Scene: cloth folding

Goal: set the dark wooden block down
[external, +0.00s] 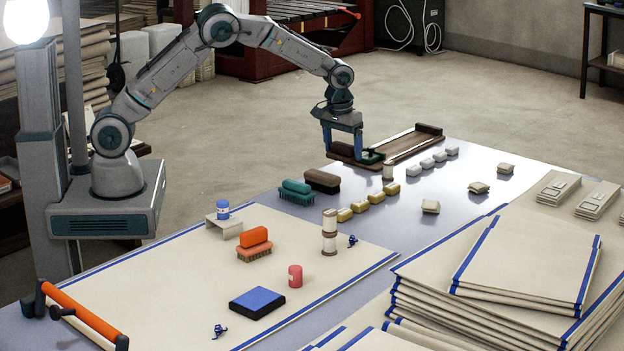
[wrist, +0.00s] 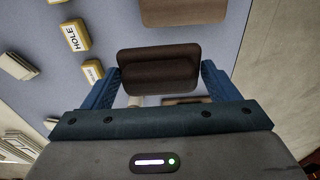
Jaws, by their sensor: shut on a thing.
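The dark wooden block (wrist: 158,72) sits between the two blue fingers of my gripper (wrist: 160,82) in the wrist view, and the fingers are shut on it. In the external view my gripper (external: 344,154) points down at the table's far edge, low over the near end of a brown wooden tray (external: 398,146).
A brown brush (external: 322,181) and a teal brush (external: 297,192) lie just in front of my gripper. Several yellow boxes (external: 361,207) and a small pale post (external: 388,171) stand nearby to the right. Stacked cloths (external: 490,290) fill the near right.

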